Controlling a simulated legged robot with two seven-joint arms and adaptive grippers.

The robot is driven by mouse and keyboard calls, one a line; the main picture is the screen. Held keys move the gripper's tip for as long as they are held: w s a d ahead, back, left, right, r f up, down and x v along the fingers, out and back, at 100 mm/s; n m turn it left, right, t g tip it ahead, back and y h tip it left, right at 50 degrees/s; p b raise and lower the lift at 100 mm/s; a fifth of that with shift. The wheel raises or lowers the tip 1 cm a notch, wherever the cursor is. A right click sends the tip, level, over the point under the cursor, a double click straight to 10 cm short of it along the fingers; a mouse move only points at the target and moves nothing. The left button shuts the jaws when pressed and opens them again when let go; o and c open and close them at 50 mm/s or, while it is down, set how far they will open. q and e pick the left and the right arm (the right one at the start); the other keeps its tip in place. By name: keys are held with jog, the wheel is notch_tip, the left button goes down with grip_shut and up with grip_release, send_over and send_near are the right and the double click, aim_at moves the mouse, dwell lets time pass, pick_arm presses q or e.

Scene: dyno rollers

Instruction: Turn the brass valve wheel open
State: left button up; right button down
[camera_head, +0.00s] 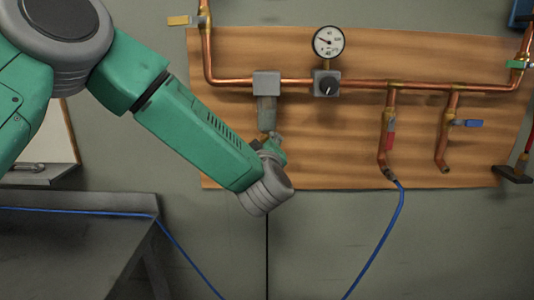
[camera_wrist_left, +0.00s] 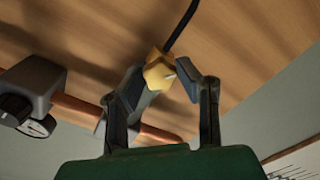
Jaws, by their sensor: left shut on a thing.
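In the left wrist view, a small faceted brass piece (camera_wrist_left: 156,70), which I take for the brass valve wheel, sits between the two fingers of my left gripper (camera_wrist_left: 164,84). The fingers are shut on it, and a black line runs up from it. In the head view, my left gripper (camera_head: 273,146) is just below the grey filter bowl (camera_head: 267,112) on the copper pipe. A bit of the brass piece (camera_head: 261,140) shows beside the fingers; the rest is hidden. My right gripper is in neither view.
A pressure gauge (camera_head: 328,42) and a regulator with a black knob (camera_head: 327,84) are right of the filter. Red (camera_head: 391,134) and blue (camera_head: 468,123) valve levers are farther right. A blue hose (camera_head: 397,215) hangs below. A dark bench (camera_head: 70,245) is lower left.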

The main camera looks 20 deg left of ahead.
pick_arm(q)
jog(key=shift+f+n+b, duration=0.25)
jog(key=shift+n+b, duration=0.25)
jog(key=shift+n, duration=0.25)
jog(key=shift+f+n+b, duration=0.2)
jog(key=shift+n+b, duration=0.3)
jog(key=shift+n, duration=0.25)
jog(key=o, duration=1.1)
jog(key=shift+w+r, duration=0.15)
jog(key=shift+r, duration=0.1)
jog(key=v, duration=1.2)
jog(key=shift+d, duration=0.1)
